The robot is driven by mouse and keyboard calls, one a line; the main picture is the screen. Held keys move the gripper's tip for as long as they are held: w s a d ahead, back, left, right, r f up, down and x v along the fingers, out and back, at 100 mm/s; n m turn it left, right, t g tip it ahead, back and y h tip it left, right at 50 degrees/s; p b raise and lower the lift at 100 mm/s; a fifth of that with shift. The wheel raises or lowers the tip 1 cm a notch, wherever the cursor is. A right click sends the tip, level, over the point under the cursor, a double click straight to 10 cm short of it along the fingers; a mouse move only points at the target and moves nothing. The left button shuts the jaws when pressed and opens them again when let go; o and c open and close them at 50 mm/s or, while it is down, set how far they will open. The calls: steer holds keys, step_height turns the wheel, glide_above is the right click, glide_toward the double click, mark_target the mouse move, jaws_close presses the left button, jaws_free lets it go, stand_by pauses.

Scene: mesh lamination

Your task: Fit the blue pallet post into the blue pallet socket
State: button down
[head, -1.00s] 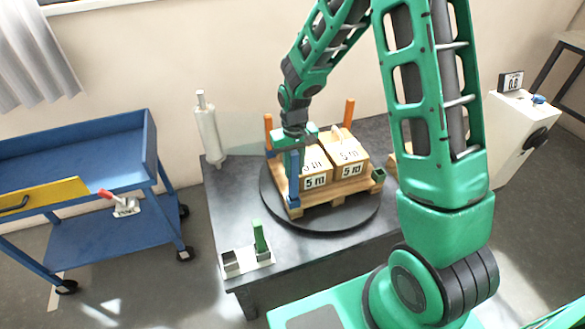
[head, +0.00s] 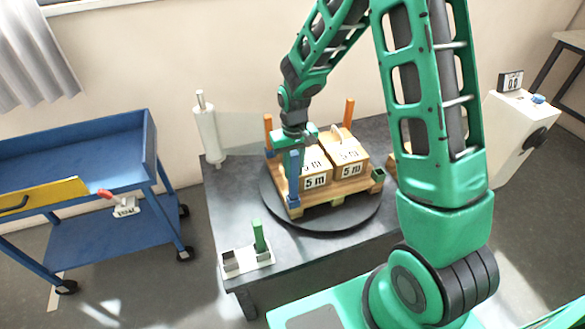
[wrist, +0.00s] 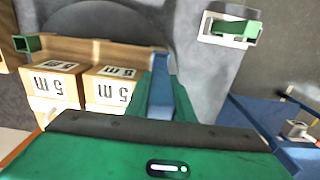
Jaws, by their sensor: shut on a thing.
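The blue pallet post (head: 294,184) stands roughly upright at the front left corner of the wooden pallet. My gripper (head: 292,158) is shut on it from above. The blue socket (head: 293,200) is at that corner, directly below the post. The post's lower end is at the socket, but I cannot tell whether it is inside or just above the opening. In the wrist view the blue post (wrist: 161,98) lies between my green fingers (wrist: 162,100), and it hides most of the socket.
Two boxes marked 5 m (head: 348,158) sit on the pallet (head: 340,192), close to my gripper. Orange posts (head: 349,111) stand at its rear corners. An empty green socket (head: 377,174) is front right. A green post (head: 258,236) stands in a holder at the table's front.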

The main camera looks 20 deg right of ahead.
mark_target(294, 153)
steer(key=shift+f, duration=2.35)
steer(key=c, duration=1.5)
jaws_free()
steer(key=shift+o, duration=0.2)
step_height(294, 153, up, 11)
steer(key=shift+f, duration=0.15)
